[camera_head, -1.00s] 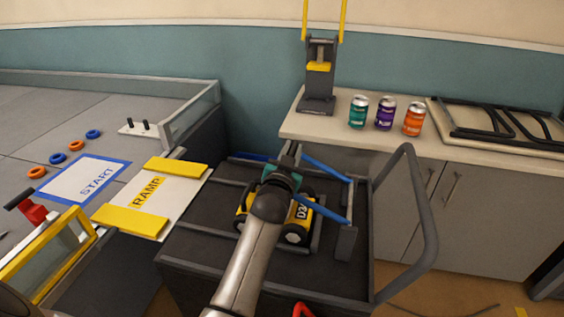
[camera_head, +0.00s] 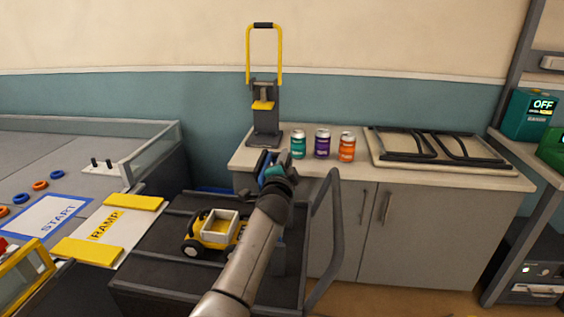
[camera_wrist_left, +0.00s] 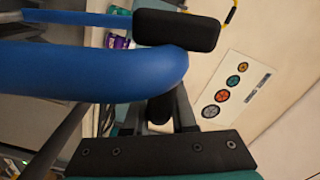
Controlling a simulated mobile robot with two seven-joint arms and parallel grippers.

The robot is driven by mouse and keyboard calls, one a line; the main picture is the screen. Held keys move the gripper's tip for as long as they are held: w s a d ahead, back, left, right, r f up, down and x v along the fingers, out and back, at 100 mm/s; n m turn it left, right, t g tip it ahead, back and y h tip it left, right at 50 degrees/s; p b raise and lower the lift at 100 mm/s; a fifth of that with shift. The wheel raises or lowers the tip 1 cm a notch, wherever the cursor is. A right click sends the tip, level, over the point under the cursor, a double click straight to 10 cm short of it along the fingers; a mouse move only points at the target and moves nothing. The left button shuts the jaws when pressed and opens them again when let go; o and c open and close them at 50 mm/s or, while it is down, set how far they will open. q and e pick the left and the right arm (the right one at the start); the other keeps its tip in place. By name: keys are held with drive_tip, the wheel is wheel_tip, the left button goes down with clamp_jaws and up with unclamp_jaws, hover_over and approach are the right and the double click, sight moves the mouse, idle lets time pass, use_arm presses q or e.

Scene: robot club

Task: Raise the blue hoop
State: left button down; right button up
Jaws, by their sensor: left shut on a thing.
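My left gripper (camera_head: 270,165) is shut on the blue hoop (camera_head: 263,160), just in front of the counter's front edge in the picture. In the left wrist view the hoop (camera_wrist_left: 90,70) is a thick, rounded blue bar that crosses from the left edge and ends in a bend between the dark finger pads. In the head view most of the hoop is hidden behind my gripper and arm. My right gripper is not in view.
On the counter stand a yellow-handled press (camera_head: 264,110), a teal can (camera_head: 298,145), a purple can (camera_head: 322,143), an orange can (camera_head: 346,147) and a tray with black bars (camera_head: 440,147). The cart's grey handle (camera_head: 322,235) rises right of my arm. A ramp (camera_head: 105,228) lies left.

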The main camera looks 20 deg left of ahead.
use_arm(q)
drive_tip(key=w+d+f+m+b, duration=0.2)
drive_tip(key=d+m+b, duration=0.2)
drive_tip(key=d, duration=0.3)
drive_tip(key=shift+d+m, duration=0.4)
drive_tip(key=shift+m, duration=0.1)
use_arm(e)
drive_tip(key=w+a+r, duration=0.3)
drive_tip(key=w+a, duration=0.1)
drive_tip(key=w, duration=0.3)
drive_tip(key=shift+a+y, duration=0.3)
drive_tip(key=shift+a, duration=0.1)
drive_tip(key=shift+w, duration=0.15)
use_arm(q)
drive_tip(key=c, duration=0.8)
unclamp_jaws()
drive_tip(key=shift+d, duration=0.1)
drive_tip(key=shift+c, duration=0.2)
drive_tip(key=shift+o, duration=0.4)
drive_tip(key=shift+s, duration=0.1)
drive_tip(key=p+v, duration=0.4)
drive_tip(key=v, duration=1.1)
drive_tip(key=shift+p, duration=0.4)
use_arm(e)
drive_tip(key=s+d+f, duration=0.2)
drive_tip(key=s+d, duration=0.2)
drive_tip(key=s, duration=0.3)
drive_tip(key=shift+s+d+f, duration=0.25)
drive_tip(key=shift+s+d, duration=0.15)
